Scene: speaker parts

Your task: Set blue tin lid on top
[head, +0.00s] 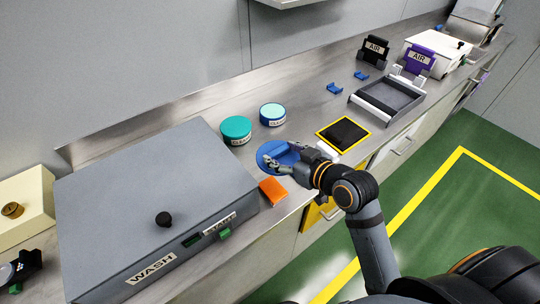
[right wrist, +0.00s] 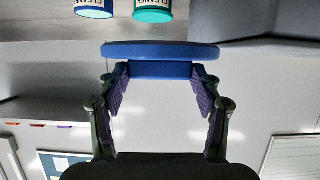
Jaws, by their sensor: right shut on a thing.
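The blue lid (head: 270,150) is a flat round disc with a raised block-like grip. My right gripper (head: 284,166) is shut on that grip, with its arm reaching in from the lower right. The right wrist view shows the lid (right wrist: 160,49) level across the fingertips (right wrist: 160,76). A blue tin (head: 272,118) with a pale top and a label stands behind the lid on the counter. It also shows in the right wrist view (right wrist: 93,6). I cannot tell the gap between lid and counter. My left gripper is not in view.
A teal tin (head: 236,132) stands left of the blue tin. A large grey WASH box (head: 150,200) fills the left. An orange block (head: 273,190) lies near the front edge. A yellow-edged black mat (head: 344,133) and a grey tray (head: 388,97) lie to the right.

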